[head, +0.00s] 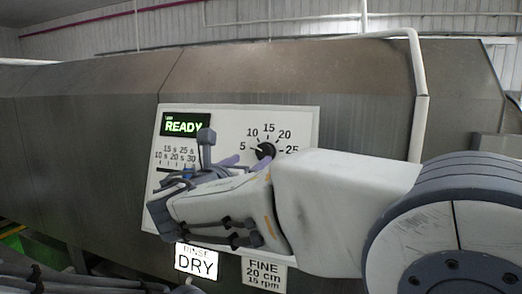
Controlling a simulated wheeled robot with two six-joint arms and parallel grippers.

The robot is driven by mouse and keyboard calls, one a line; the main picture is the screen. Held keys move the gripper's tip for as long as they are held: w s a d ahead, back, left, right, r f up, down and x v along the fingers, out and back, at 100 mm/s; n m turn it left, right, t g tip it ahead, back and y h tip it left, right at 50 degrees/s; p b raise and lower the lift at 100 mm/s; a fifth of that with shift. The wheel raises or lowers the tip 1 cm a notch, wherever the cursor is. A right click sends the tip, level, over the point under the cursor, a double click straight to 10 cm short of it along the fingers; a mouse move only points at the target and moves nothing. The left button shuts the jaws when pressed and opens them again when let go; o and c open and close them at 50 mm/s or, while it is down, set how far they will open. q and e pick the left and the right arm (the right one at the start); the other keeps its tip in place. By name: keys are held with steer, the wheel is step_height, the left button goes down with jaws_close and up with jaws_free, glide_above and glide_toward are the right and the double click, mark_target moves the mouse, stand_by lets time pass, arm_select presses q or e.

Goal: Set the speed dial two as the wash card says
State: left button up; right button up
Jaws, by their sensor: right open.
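A speed dial (265,150), a round black knob, sits on the white panel (306,118) with marks 5, 10, 15, 20 and 25 around it. Its small pale pointer seems to lean left, toward the 5 side. The wash card (263,271) below reads FINE, 20 cm, 15 rpm. My right gripper (245,162) reaches in from the right. Its purplish fingertips are open just left of and below the dial. Contact with the knob cannot be told. The gripper body hides the lower panel. My left gripper is not in view.
A lit READY display (184,125) is at the panel's upper left, above a time scale in seconds (175,155) partly covered by my gripper. A RINSE/DRY sign (197,262) hangs below. The large grey drum housing (80,140) stands behind; a white pipe (418,110) runs down right.

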mark_target(262, 153)
steer(key=p+x, duration=0.2)
steer(key=x, duration=0.4)
steer(key=shift+d+r, duration=0.1)
steer(key=shift+r, duration=0.05)
steer(key=shift+w+d+p, duration=0.2)
steer(key=shift+w+p, duration=0.2)
steer(key=shift+w, duration=0.3)
jaws_close()
